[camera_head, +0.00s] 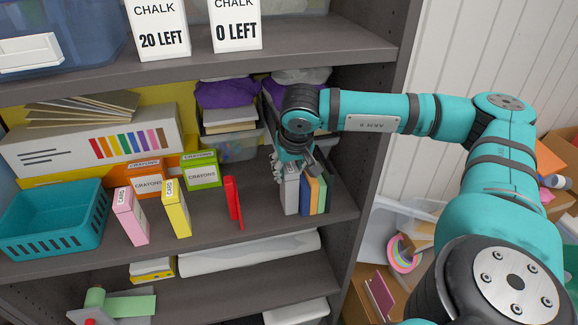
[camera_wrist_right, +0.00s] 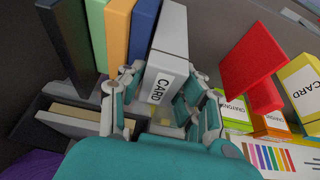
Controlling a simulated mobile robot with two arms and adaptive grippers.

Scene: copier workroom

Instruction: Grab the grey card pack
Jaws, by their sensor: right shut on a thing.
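The grey card pack (camera_head: 290,193) stands upright on the middle shelf, at the left end of a short row of packs. In the right wrist view the pack (camera_wrist_right: 171,36) shows its CARD label between the fingers. My right gripper (camera_head: 297,167) reaches down over the pack from above; its fingers (camera_wrist_right: 160,90) are shut on it, one on each side. The pack's top is partly hidden by the gripper in the head view. My left gripper is not in view.
An orange pack (camera_head: 308,195) and a blue pack (camera_head: 321,195) stand close beside the grey one. Pink (camera_head: 131,217) and yellow (camera_head: 177,208) packs and a teal basket (camera_head: 52,222) are farther left. The upper shelf (camera_head: 300,43) overhangs.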

